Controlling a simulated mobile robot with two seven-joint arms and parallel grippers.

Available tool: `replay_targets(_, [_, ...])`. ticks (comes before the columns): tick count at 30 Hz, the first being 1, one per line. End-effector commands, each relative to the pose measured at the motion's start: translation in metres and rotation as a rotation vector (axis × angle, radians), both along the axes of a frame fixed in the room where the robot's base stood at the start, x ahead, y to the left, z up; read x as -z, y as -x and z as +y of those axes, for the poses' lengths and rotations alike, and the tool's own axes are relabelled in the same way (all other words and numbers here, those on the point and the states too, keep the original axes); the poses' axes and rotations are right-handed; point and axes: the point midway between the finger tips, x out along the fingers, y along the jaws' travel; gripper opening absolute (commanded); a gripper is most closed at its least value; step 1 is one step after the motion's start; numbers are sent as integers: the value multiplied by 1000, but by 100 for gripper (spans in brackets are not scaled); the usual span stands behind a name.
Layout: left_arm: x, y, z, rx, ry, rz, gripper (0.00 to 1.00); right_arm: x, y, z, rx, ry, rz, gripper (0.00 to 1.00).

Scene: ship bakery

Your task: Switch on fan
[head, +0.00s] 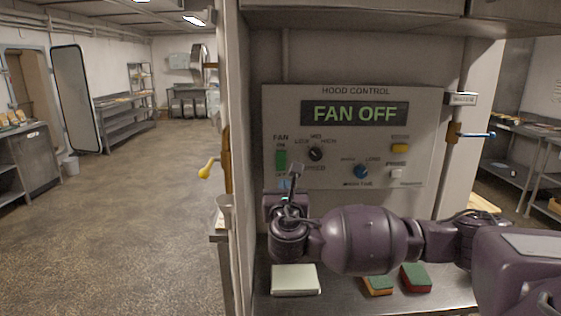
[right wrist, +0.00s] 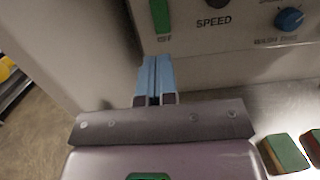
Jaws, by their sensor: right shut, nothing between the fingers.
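The hood control panel (head: 353,181) is on the wall, and its display (head: 355,113) reads "FAN OFF". The green fan switch (head: 281,160) is at the panel's left, under the word FAN. It also shows at the top of the right wrist view (right wrist: 160,14). My right gripper (head: 285,185) is just below the switch. In the right wrist view its blue fingers (right wrist: 155,75) are shut and empty, pointing at the panel's lower edge under the switch. Whether the fingertips touch the panel I cannot tell. My left gripper is not in view.
The panel also has a black speed knob (head: 315,154), a blue knob (head: 361,171), a yellow button (head: 399,147) and a pale button (head: 397,174). A pale box (head: 295,280) and two sponges (head: 416,278) (head: 378,285) lie on the counter below. Open floor is at left.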

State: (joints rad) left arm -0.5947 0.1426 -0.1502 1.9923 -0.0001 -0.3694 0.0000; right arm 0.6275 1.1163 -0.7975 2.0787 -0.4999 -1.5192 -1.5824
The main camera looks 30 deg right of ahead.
Motion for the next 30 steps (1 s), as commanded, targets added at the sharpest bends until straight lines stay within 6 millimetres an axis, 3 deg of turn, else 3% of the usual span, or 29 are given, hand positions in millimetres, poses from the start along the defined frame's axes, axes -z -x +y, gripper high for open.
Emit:
replay_targets(11, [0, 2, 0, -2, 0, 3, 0, -1, -6, -4, -1, -2, -1, 0])
replay_targets(30, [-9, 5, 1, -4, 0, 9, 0, -17, -92, -56, 0, -2, -2, 0])
